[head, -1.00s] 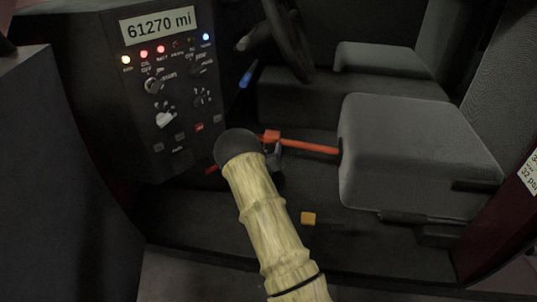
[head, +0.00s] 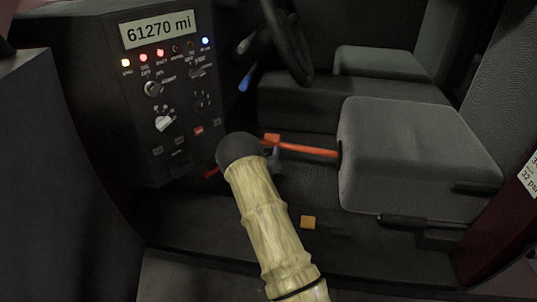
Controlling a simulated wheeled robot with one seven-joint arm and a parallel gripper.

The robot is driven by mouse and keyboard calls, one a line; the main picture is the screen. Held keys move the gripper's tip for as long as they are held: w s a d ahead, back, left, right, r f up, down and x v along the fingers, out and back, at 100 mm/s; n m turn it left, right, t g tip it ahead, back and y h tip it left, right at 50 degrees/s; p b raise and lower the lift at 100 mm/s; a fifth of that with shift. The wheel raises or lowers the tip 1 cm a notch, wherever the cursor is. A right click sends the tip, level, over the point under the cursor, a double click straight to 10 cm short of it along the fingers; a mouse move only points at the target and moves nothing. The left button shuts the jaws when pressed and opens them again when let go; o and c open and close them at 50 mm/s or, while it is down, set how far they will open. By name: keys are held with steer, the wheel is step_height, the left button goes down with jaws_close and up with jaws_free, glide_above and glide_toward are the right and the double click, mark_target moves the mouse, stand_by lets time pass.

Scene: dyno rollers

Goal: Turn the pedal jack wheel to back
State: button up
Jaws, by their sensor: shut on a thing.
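The pedal jack (head: 312,150) is an orange-red bar that runs from the front of the seat leftward into the footwell. An orange block (head: 271,138) sits on it near my arm, and a short red piece shows left of my arm. My bamboo-patterned arm with its dark rounded joint covers the middle of the jack. Only a small grey part of my gripper (head: 276,156) shows, just under the bar beside the joint. It is shut at the jack's wheel, but the wheel and the fingertips are mostly hidden, so the wheel's facing cannot be read.
The grey seat (head: 415,155) stands to the right. A dark control panel (head: 175,90) with lit lamps and knobs is at the left, with the steering wheel (head: 288,40) behind. A dark wall closes the left foreground.

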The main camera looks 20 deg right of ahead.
steer(key=m, duration=0.6)
steer(key=shift+d+r+m, duration=0.1)
steer(key=shift+m, duration=0.2)
steer(key=m, duration=0.3)
steer(key=shift+m, duration=0.3)
steer(key=m, duration=0.3)
steer(key=shift+s+d+m+b, duration=0.1)
steer(key=shift+d+m+b, duration=0.05)
steer(key=shift+m+b, duration=0.2)
steer(key=m, duration=0.2)
steer(key=m+b, duration=0.1)
steer(key=m, duration=0.2)
steer(key=shift+f+m, duration=0.2)
steer(key=shift+m, duration=0.05)
steer(key=m, duration=0.4)
steer(key=shift+s+d+b, duration=0.1)
steer(key=shift+b, duration=0.2)
